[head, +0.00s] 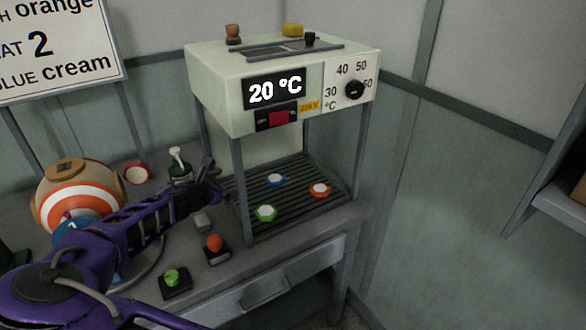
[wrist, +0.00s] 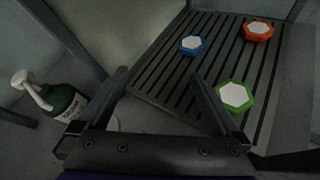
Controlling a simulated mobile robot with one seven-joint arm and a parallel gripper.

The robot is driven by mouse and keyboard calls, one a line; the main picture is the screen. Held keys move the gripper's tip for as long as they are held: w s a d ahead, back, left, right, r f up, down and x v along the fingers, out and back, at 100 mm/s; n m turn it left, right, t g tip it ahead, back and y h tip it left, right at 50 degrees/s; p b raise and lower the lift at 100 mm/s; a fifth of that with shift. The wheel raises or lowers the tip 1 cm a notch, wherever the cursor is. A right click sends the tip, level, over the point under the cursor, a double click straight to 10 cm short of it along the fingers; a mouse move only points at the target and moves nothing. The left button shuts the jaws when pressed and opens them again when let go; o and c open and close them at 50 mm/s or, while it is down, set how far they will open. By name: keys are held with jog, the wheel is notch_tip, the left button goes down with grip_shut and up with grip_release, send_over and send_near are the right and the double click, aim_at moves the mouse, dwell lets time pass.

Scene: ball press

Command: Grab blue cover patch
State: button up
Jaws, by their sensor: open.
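The blue cover patch (head: 275,180) is a small hexagonal piece with a white top and blue rim. It lies flat on the slatted rack under the heater box, and it shows in the wrist view (wrist: 192,44) beyond my right finger. A green-rimmed patch (head: 266,213) lies nearer the front, and an orange-rimmed patch (head: 320,189) lies to the right. My gripper (wrist: 160,76) is open and empty. In the head view my gripper (head: 211,170) is at the rack's left side, left of the blue patch and apart from it.
Posts hold the heater box (head: 225,85) above the rack (head: 293,209); the front left post (head: 240,190) stands near my gripper. A green bottle with a white pump (wrist: 65,102) stands left. A striped ball (head: 95,181) and green and orange buttons (head: 214,243) are on the bench.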

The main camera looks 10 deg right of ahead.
jog(key=n+h, duration=0.2)
send_near(273, 179)
jog(key=shift+w+d+f+g, duration=0.3)
jog(key=shift+w+d+g, duration=0.1)
jog(key=shift+w+d, duration=0.35)
jog(key=shift+b+x, duration=0.4)
jog(key=shift+x, duration=2.5)
jog(key=shift+w+a+r, duration=0.1)
jog(key=c, duration=1.3)
